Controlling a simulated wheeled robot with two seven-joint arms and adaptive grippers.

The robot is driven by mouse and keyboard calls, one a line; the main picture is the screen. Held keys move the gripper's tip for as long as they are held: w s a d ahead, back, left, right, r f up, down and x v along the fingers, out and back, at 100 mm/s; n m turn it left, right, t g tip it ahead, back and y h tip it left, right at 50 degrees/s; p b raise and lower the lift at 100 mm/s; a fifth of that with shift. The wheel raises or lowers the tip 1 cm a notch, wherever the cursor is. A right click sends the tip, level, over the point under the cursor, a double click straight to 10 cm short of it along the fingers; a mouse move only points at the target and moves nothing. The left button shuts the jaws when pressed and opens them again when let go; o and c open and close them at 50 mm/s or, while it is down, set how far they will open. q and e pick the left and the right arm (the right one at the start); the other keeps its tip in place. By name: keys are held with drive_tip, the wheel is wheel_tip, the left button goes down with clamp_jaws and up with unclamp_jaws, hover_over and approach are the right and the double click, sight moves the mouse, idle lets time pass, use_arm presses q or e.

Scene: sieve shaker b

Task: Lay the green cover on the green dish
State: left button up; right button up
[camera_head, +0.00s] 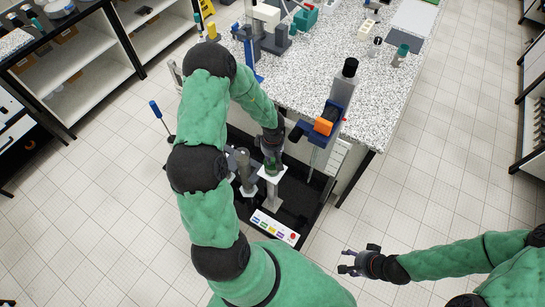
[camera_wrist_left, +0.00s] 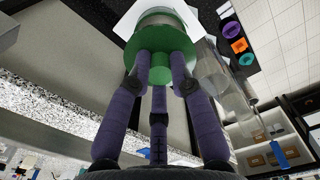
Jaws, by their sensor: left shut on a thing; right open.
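My left gripper (camera_head: 272,150) is shut on the knob of the green cover, just above a white square platform (camera_head: 274,173) in the head view. In the left wrist view, the fingers of the gripper (camera_wrist_left: 159,75) close around the knob of the round green cover (camera_wrist_left: 140,48). Past the cover, a pale green round body, seemingly the green dish (camera_wrist_left: 160,19), sits against the white platform. The cover overlaps the dish, so I cannot tell whether they touch. My right gripper (camera_head: 352,263) is open and empty over the floor at lower right.
Grey cylinders (camera_head: 243,167) stand left of the platform in a black tray. A control panel (camera_head: 275,228) lies at its front. The floor at right is clear.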

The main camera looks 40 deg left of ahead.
use_arm(q)
drive_tip(key=p, duration=0.3)
idle(2.2)
drive_tip(key=shift+f, duration=0.1)
drive_tip(key=shift+f+b, duration=0.75)
drive_tip(key=shift+f, duration=0.65)
drive_tip(key=shift+f, duration=0.6)
drive_tip(key=o, duration=0.9)
wheel_tip(320, 180, up, 12)
